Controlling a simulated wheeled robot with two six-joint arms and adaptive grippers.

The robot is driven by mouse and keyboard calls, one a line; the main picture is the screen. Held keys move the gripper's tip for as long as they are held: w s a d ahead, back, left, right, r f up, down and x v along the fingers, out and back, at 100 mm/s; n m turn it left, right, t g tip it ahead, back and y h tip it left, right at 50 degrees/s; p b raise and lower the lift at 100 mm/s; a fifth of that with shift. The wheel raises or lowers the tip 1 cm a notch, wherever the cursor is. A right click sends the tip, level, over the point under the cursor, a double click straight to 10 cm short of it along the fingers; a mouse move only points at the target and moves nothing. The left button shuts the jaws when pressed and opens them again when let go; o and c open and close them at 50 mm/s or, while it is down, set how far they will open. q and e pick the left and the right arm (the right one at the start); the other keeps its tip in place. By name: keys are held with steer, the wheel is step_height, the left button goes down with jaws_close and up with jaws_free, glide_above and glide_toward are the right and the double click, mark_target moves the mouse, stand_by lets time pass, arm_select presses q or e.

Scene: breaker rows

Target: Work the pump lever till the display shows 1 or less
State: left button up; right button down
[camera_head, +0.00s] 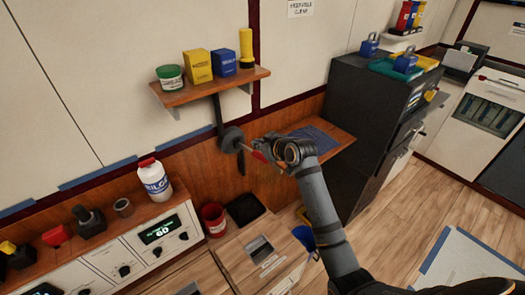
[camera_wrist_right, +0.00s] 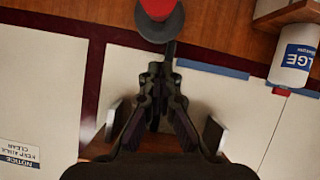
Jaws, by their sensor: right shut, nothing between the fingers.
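The pump lever has a grey round disc (camera_head: 232,138) and a red grip (camera_head: 259,156), in front of the wood wall panel below the shelf. In the right wrist view the red end (camera_wrist_right: 158,8) and grey disc show at the top edge, partly cut off. My right gripper (camera_head: 262,148) is at the lever, close to the red grip; contact cannot be told. Its fingers (camera_wrist_right: 160,78) are shut and empty, below the disc in the wrist view. The display (camera_head: 160,230) on the white console reads about 60. My left gripper is not in view.
A white bottle (camera_head: 154,180) stands on the console's ledge. A red cup (camera_head: 214,219) is below the lever.

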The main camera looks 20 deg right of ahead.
mark_target(263, 158)
steer(key=f, duration=0.1)
steer(key=s+d+f, duration=0.1)
steer(key=f, duration=0.1)
steer(key=shift+d+f+p, duration=0.2)
steer(key=shift+p, duration=0.1)
steer(key=shift+f, duration=0.1)
steer(key=shift+a, duration=0.1)
